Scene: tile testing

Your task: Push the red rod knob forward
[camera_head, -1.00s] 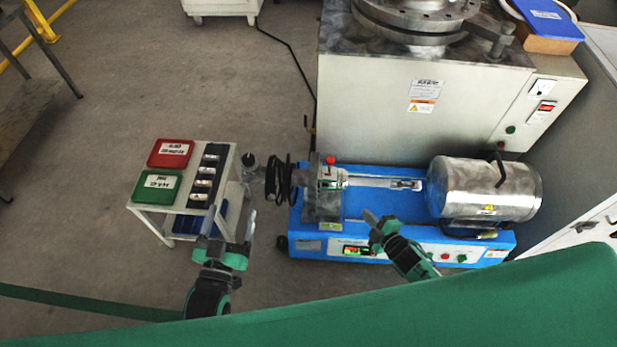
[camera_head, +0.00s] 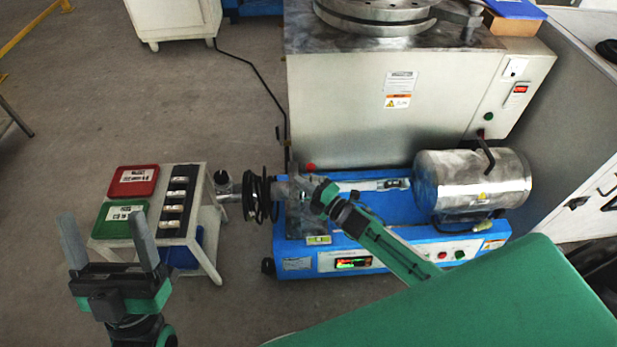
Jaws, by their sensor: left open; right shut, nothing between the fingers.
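The red rod knob (camera_head: 310,166) shows as a small red spot just beyond my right gripper, above the left end of the blue test machine (camera_head: 410,205). My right gripper (camera_head: 313,184) is shut and empty, close to the near side of the knob. It hides the rod and the clamp below the knob, and I cannot tell whether it touches the knob. My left gripper (camera_head: 108,236) is open and empty at the lower left, in front of the small side table, with its two fingers pointing up.
A steel cylinder (camera_head: 470,183) lies on the machine's right end. A black coil (camera_head: 257,195) sits at its left end. A white side table (camera_head: 207,250) carries a red tray (camera_head: 133,180), a green tray (camera_head: 118,218) and a black sample holder (camera_head: 176,200). A large grey machine (camera_head: 375,110) stands behind.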

